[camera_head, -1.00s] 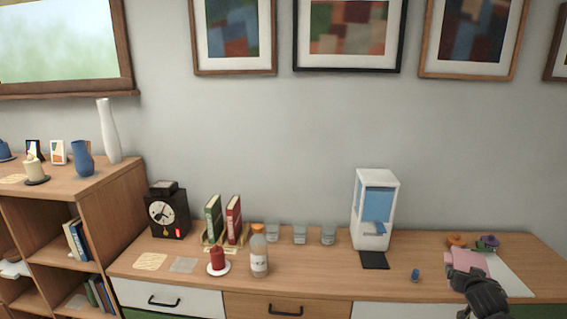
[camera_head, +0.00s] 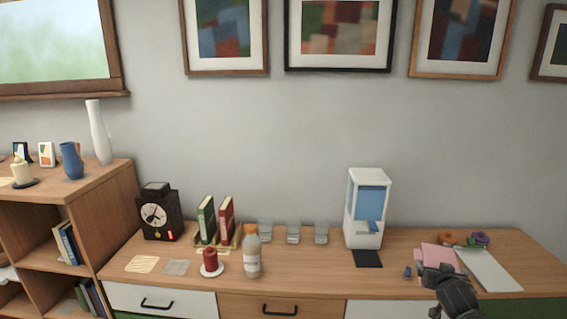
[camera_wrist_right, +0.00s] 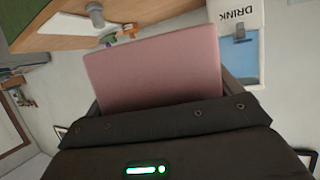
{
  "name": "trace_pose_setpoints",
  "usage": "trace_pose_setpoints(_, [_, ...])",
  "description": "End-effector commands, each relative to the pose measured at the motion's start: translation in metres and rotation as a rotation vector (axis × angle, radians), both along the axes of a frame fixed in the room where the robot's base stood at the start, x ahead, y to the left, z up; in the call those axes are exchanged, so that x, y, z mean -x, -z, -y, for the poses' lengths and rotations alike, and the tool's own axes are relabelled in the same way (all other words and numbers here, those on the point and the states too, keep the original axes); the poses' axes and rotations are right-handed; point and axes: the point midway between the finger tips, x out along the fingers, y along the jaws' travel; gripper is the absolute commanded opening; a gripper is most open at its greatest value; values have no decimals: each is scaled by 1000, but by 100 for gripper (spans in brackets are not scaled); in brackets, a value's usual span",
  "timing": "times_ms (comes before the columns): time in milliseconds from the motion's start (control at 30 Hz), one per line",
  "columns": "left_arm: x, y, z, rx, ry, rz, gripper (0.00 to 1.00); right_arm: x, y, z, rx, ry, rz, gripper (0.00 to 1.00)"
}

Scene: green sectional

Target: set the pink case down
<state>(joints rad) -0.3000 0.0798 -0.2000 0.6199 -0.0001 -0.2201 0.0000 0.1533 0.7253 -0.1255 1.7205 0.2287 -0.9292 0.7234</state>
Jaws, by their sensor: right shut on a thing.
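The pink case (camera_head: 438,257) is a flat pink slab over the right part of the wooden sideboard top (camera_head: 318,275). My right gripper (camera_head: 446,275) is shut on its near edge. The case also fills the middle of the right wrist view (camera_wrist_right: 155,70), sticking out from between the jaws. The head view does not show clearly whether the case touches the top or hangs just above it. My left gripper is in neither view.
The drink dispenser (camera_head: 367,208) and dark mat (camera_head: 367,259) are further left.

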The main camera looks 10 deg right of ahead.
Motion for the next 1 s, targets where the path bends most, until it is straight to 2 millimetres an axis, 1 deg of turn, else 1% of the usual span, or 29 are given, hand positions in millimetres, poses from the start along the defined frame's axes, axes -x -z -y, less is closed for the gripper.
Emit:
trace_pose_setpoints(33, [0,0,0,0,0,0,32,-5,-4,-13,0,-25,5,62])
trace_pose_setpoints(167, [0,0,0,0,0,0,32,-16,-13,-50,-1,-91,6,62])
trace_pose_setpoints(267, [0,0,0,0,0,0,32,-24,-22,-82,-1,-145,7,62])
trace_pose_setpoints(300, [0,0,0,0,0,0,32,-26,-26,-95,-3,-167,7,62])
trace_pose_setpoints(500, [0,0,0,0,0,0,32,-32,-50,-158,-8,-267,8,62])
trace_pose_setpoints(667, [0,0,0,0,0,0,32,-31,-73,-199,3,-336,7,62])
trace_pose_setpoints(800, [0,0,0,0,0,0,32,-26,-92,-232,5,-388,7,62])
trace_pose_setpoints(900, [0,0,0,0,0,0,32,-22,-107,-254,5,-420,8,62])
trace_pose_setpoints(1000, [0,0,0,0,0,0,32,-17,-115,-268,1,-440,4,62])
